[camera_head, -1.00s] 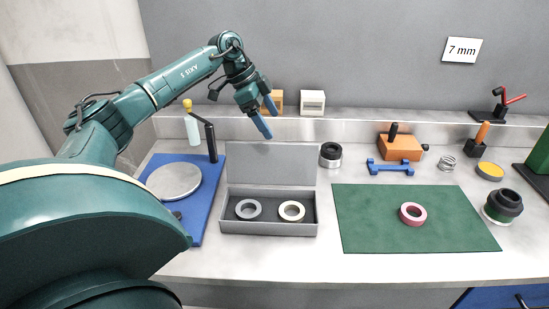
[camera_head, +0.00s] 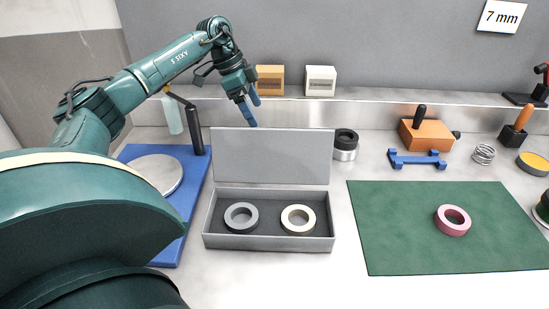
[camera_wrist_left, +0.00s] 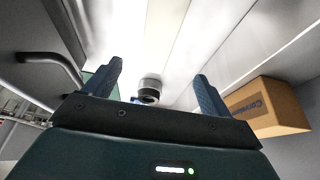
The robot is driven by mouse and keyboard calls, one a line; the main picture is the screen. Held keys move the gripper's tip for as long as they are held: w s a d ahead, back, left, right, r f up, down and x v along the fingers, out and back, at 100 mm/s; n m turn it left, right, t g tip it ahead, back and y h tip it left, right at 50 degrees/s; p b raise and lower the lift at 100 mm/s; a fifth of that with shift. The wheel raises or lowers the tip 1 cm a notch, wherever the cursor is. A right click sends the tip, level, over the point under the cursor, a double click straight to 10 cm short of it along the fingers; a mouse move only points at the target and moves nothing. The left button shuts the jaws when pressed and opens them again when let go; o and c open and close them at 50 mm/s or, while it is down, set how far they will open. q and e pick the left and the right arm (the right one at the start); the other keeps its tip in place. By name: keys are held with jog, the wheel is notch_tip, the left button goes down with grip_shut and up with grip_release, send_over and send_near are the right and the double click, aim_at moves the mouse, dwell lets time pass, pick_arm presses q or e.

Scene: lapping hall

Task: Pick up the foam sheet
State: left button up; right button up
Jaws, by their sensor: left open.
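I cannot make out a separate foam sheet for certain. The open grey box (camera_head: 268,243) holds a grey ring (camera_head: 230,222) and a cream ring (camera_head: 287,221) on a dark lining, which may be foam. The box lid (camera_head: 270,155) stands up at the back. My left gripper (camera_head: 250,110) is open and empty, above the bench behind the lid. In the left wrist view its two blue fingers (camera_wrist_left: 157,85) stand apart, with a black and silver cylinder (camera_wrist_left: 149,91) beyond. My right gripper is not in view.
A green mat (camera_head: 410,235) bears a pink ring (camera_head: 452,220). A blue board (camera_head: 178,225) with a round plate (camera_head: 158,172) lies left of the box. An orange block (camera_head: 425,137) and a blue bracket (camera_head: 417,160) stand behind the mat. Orange (camera_head: 270,80) and white (camera_head: 321,80) boxes stand on the ledge.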

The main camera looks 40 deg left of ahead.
pick_arm(q)
jog(key=b+x, duration=0.1)
jog(key=x, duration=1.1)
jog(key=shift+s+f, duration=0.15)
jog(key=shift+s, duration=0.05)
jog(key=c, duration=1)
